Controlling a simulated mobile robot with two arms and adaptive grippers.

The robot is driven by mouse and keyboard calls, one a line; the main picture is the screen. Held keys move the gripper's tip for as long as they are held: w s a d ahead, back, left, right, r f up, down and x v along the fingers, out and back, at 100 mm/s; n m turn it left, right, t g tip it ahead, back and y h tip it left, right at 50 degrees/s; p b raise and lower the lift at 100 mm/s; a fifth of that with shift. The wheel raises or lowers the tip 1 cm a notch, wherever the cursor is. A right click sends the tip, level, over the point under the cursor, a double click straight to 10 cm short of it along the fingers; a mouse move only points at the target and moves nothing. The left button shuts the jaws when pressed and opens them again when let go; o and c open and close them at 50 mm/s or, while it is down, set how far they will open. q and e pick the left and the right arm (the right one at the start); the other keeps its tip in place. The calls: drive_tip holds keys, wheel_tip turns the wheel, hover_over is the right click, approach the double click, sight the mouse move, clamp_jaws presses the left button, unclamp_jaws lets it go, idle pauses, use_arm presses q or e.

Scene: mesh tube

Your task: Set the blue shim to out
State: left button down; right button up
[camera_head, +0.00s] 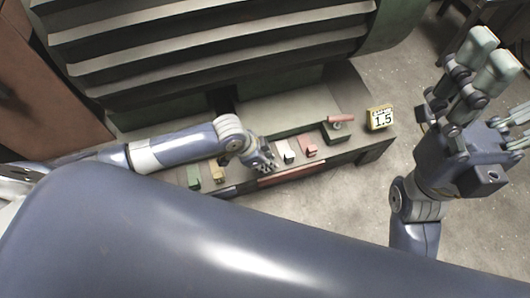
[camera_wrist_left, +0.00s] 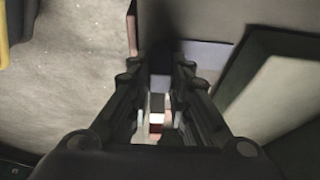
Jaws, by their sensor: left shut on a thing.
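My left gripper (camera_head: 264,163) is low over the front of the machine's ledge, between a yellow block (camera_head: 217,174) and a whitish block (camera_head: 287,156). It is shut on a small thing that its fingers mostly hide. I take this for the blue shim from its place in the row, but its colour does not show clearly. In the left wrist view the fingers (camera_wrist_left: 160,82) point down a narrow gap, with a lavender-blue surface (camera_wrist_left: 205,53) beyond them. My right gripper (camera_head: 485,60) is raised at the right, its fingers apart and empty.
A green block (camera_head: 193,178) stands at the left of the row and a red block (camera_head: 310,149) at the right. Large slatted panels (camera_head: 210,40) rise behind.

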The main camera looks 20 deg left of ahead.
use_arm(q)
drive_tip(key=shift+s+d+f, duration=0.1)
drive_tip(key=shift+s+d, duration=0.05)
drive_tip(key=shift+s, duration=0.15)
drive_tip(key=c, duration=1.8)
unclamp_jaws()
drive_tip(key=shift+o, duration=0.2)
drive_tip(key=shift+a+r, duration=0.2)
drive_tip(key=shift+r, duration=0.3)
drive_tip(key=v, duration=1.1)
